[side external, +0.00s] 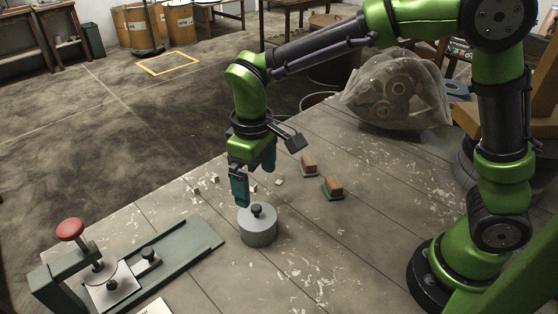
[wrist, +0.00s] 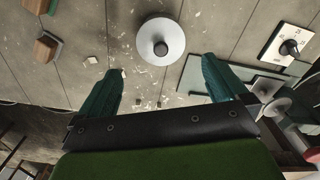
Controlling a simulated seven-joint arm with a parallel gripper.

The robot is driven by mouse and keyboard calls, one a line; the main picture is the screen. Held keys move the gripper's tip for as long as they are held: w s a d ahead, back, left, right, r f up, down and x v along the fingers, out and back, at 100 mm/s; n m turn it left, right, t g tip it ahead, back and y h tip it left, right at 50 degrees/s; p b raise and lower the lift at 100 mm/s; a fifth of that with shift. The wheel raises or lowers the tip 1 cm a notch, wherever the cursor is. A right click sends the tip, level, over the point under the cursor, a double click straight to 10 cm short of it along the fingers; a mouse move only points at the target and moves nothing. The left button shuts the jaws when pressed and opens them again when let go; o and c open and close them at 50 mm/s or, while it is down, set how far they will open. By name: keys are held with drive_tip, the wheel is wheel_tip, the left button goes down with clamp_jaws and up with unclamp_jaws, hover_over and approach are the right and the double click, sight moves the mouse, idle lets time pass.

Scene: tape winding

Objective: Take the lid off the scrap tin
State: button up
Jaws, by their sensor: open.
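The scrap tin (side external: 260,233) is a short grey round tin standing on the table, below my gripper in the side view. Its lid (side external: 257,215) is on top and has a dark knob. In the wrist view the lid (wrist: 161,35) is a pale disc with the dark knob (wrist: 161,49) near its middle, beyond the fingertips and between their lines. My gripper (side external: 254,182) is open and empty, above and just behind the tin. Its two green fingers (wrist: 160,72) are spread wide in the wrist view, and neither touches the lid.
A green winding fixture with a red knob (side external: 70,229) stands at the front left. Two brown blocks (side external: 308,166) on green bases lie right of my gripper. Several small pale cubes (side external: 279,181) are scattered behind the tin. A clear bag of rolls (side external: 395,90) lies at the back.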

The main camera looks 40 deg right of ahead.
sight(256, 207)
wheel_tip(256, 207, down, 9)
drive_tip(key=shift+w+a+f, duration=0.1)
drive_tip(key=shift+w+f, duration=0.05)
drive_tip(key=shift+f, duration=0.05)
idle(0.3)
drive_tip(key=c, duration=0.8)
